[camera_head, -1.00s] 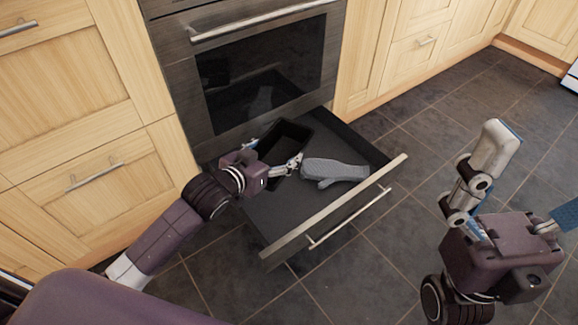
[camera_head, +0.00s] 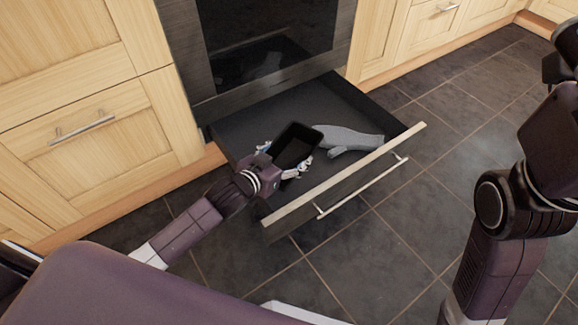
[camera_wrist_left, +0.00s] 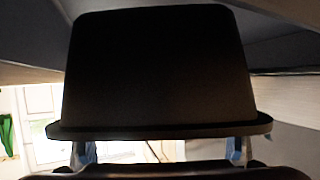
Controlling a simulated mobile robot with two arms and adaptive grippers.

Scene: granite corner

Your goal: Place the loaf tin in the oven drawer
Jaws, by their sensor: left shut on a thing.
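The dark loaf tin (camera_head: 295,144) is inside the outline of the open oven drawer (camera_head: 345,178), near its middle and tilted in the picture. I cannot tell whether it touches the drawer floor. My left gripper (camera_head: 279,161) is shut on the tin at its near side. In the left wrist view the tin (camera_wrist_left: 158,70) fills the middle, its rim towards the gripper. The blue-grey fingers (camera_wrist_left: 160,150) show at both ends of that rim. My right gripper is not in view; only right arm links show at the right.
A grey oven mitt (camera_head: 350,138) lies in the drawer, just right of the tin. The drawer's left and back floor is bare. The drawer handle (camera_head: 362,188) faces the open tiled floor. The oven door (camera_head: 265,40) is above, with wooden cabinets on both sides.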

